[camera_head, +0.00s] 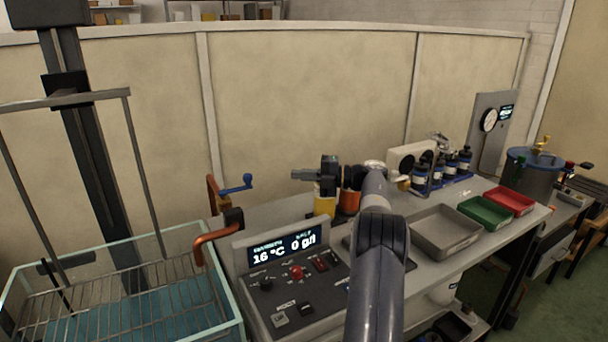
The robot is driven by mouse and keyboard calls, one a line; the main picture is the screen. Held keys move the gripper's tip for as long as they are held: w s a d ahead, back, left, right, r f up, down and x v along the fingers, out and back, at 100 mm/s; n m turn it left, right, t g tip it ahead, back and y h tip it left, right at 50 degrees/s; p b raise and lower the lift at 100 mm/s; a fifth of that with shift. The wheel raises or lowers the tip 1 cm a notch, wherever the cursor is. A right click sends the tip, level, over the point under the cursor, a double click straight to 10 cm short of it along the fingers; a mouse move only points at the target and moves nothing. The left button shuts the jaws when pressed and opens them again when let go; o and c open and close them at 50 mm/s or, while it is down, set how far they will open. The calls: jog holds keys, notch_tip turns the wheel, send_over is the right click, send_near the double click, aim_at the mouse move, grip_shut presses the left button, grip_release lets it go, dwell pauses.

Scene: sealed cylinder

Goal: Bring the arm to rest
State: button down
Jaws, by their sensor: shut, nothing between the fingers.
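My arm (378,240) rises from the bottom centre of the view, over the front of the bench, and bends left at the top. My gripper (297,175) is at its end, dark, pointing left above the back of the bench. It appears shut and empty, held clear above the control panel. The wrist partly hides a yellow container (325,204) and an orange container (348,201) behind or below it.
A control panel (290,288) with a lit display stands left of my arm. A glass tank (215,285) with a wire rack is at far left. Grey (445,247), green (487,224) and red (512,202) trays lie right. Several dark bottles (421,176) stand behind them.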

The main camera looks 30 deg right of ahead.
jog(key=shift+d, duration=0.4)
dwell(0.4)
jog(key=w+a, duration=0.1)
jog(key=a, duration=0.9)
jog(key=shift+w, duration=0.15)
dwell(0.5)
